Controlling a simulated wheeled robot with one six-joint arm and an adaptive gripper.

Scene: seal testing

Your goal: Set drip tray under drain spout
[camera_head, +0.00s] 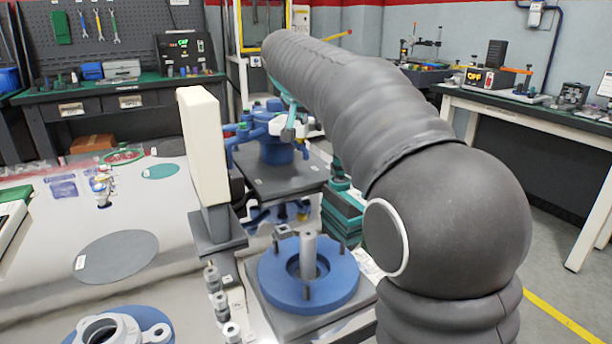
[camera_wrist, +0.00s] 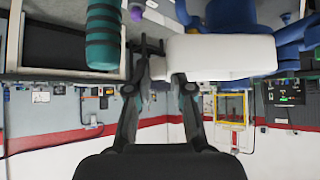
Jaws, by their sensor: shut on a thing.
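In the wrist view, which is upside down, my gripper (camera_wrist: 165,78) is shut on a pale white piece (camera_wrist: 225,55), which I take to be the drip tray. The piece reaches from the fingertips toward the right, and its inside is hidden. A blue valve body (camera_wrist: 232,14) lies close to it in that view. In the head view the blue valve assembly (camera_head: 275,148) stands on a dark plate, and my gripper is beside it (camera_head: 292,122), partly behind my arm.
A tall cream panel (camera_head: 203,150) stands left of the valve. A blue round flange with a grey post (camera_head: 308,275) is in front. Teal stacked pieces (camera_head: 342,215) stand right of the valve. A grey disc mat (camera_head: 117,256) lies on the white table, with clear room around it.

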